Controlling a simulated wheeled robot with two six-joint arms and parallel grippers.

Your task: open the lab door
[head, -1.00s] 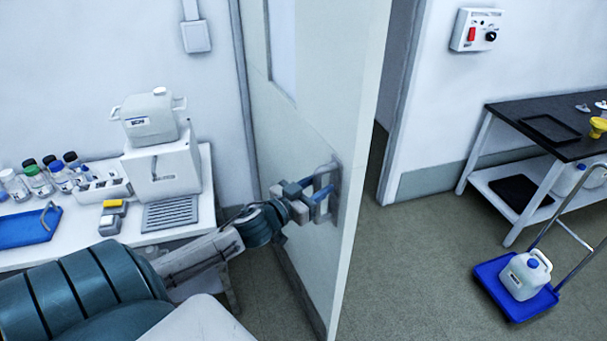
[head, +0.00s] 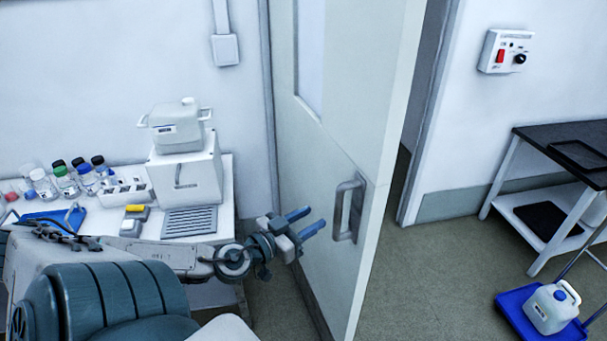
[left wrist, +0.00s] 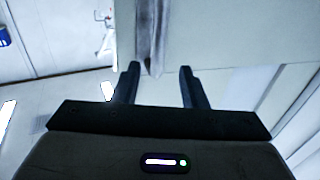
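The lab door (head: 335,130) is a pale panel with a window, standing ajar with a gap between its free edge and the frame (head: 432,120). Its grey D-shaped handle (head: 340,212) is on the face toward my left arm. My left gripper (head: 312,221) is open, its two blue fingers apart and empty, just left of the handle and apart from it. In the left wrist view the open fingers (left wrist: 159,70) point toward a grey vertical bar, likely the handle (left wrist: 150,40). My right gripper is not in view.
A white bench (head: 222,222) with bottles, a blue tray and a canister on a white unit stands at left. At right are a black-topped table (head: 560,143) and a blue trolley (head: 510,310) carrying a white jug.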

